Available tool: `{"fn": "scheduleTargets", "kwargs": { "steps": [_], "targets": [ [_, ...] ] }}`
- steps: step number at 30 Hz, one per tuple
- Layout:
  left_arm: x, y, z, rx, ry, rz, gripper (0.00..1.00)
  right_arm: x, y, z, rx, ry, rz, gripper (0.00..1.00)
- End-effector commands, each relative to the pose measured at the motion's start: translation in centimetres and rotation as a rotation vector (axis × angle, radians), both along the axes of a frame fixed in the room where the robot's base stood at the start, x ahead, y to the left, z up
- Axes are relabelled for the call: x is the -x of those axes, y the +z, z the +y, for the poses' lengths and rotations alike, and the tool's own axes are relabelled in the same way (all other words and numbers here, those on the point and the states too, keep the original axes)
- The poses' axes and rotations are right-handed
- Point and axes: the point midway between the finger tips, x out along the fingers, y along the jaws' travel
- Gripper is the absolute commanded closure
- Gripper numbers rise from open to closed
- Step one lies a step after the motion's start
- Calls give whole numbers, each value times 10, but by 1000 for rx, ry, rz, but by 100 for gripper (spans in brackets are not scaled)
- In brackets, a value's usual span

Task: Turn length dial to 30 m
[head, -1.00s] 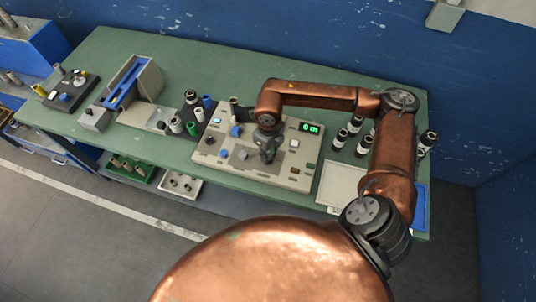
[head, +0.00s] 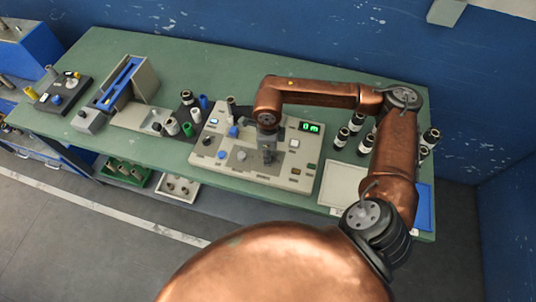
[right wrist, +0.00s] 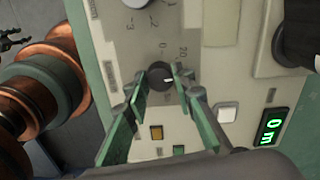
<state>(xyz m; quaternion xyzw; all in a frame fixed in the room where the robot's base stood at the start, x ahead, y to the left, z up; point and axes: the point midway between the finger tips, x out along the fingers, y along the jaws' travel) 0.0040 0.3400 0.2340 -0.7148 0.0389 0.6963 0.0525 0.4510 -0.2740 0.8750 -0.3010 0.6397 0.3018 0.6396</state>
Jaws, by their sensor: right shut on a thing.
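The control panel (head: 214,153) lies on the green bench. Its length dial (right wrist: 159,75) shows in the right wrist view as a small dark knob with a white pointer mark, beside printed "0" and "20". My right gripper (right wrist: 161,83) is shut on this dial, one green finger on each side. In the head view my right gripper (head: 267,152) points down over the panel and hides the dial. The green display (head: 310,127) reads 0 m; it also shows in the right wrist view (right wrist: 270,127).
Several dark and white rolls (head: 356,122) stand right of the panel, near a pale tray (head: 343,184). A blue and grey device (head: 128,84) and small rolls (head: 171,127) stand to the left. Other knobs and buttons (head: 220,155) surround the gripper.

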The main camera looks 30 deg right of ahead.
Motion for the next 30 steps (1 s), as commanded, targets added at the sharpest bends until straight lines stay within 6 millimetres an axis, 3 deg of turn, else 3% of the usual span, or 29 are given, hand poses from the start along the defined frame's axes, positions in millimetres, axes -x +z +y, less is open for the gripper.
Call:
{"fn": "scheduleTargets", "kwargs": {
  "steps": [10,11,18,26,30],
  "targets": [
    [0,0,0,0,0,-1,60,0,-1,-2,4,0,1,100],
    [0,0,0,0,0,-1,60,0,-1,-2,4,0,1,75],
    [0,0,0,0,0,-1,60,0,0,-1,3,0,0,59],
    [1,0,3,-3,0,1,60,0,0,0,2,1,-1,59],
    [1,0,2,-2,0,1,60,-1,10,-1,2,1,-4,59]
  ]
}}
